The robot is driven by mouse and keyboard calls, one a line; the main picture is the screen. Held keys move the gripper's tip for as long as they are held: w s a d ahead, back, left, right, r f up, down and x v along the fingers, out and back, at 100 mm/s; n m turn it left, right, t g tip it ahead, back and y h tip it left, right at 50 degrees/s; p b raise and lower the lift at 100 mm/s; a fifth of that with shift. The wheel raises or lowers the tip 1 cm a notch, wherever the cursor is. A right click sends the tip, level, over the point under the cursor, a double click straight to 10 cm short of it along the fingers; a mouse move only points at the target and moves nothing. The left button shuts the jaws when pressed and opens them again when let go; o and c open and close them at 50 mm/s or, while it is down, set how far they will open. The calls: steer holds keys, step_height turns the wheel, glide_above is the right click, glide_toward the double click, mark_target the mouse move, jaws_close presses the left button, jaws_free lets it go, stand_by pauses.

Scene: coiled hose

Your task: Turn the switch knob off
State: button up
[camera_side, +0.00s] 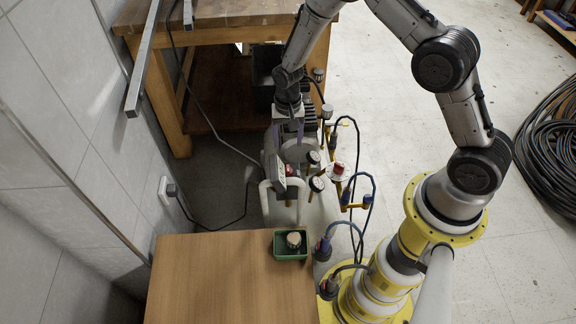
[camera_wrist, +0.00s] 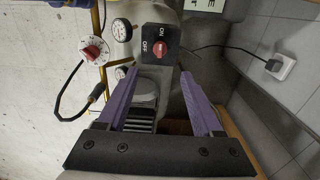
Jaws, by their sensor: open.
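The switch is a black plate (camera_wrist: 172,40) with a red knob (camera_wrist: 159,46) and the words ON and OFF, on the grey machine in the wrist view. ON is printed above the knob and OFF to its left; I cannot tell which the knob points at. My gripper (camera_wrist: 160,74) is open and empty, its two purple fingers wide apart. The knob appears beyond the fingertips, between their lines, and nothing touches it. In the side view my gripper (camera_side: 287,128) points down over the machine (camera_side: 296,152). The switch plate is hard to make out there.
A second red knob on a white dial (camera_wrist: 92,50) and gauges (camera_wrist: 122,30) stand left of the switch, with hoses nearby. A wooden table (camera_side: 225,275) with a green tray (camera_side: 291,257) stands in front. A tiled wall (camera_side: 60,110) is at left; coiled hose (camera_side: 550,150) lies at right.

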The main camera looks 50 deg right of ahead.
mark_target(288, 168)
step_height(288, 168, down, 12)
steer(key=shift+f, duration=0.25)
stand_by(0.3)
jaws_close()
